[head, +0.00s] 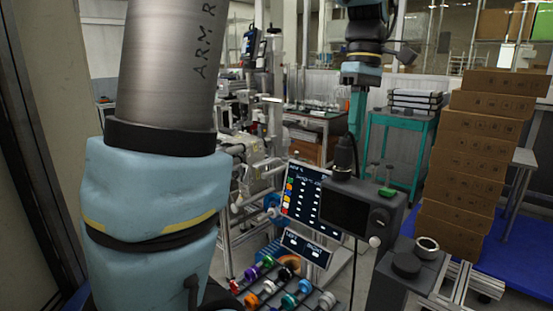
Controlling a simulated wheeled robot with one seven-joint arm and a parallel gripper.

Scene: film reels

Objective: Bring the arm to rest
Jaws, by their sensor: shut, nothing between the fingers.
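A large link of my arm, grey metal marked "ARM R" with a light-blue joint cover below, fills the left foreground in the head view. My wrist, blue with dark and gold bands, hangs down at the top right of centre. My gripper (355,125) is below it, pointing down, shut and empty. Its fingertips are small and hard to make out against the teal table and the dark parts behind. A dark device with a screen (350,212) stands below the gripper; I cannot tell the gap between them.
Several coloured reels or knobs (268,287) sit at the bottom centre, beside a label board (302,195). A round-topped dark fixture (407,264) stands at the lower right. Stacked cardboard boxes (465,165) and a teal table (408,122) are behind on the right.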

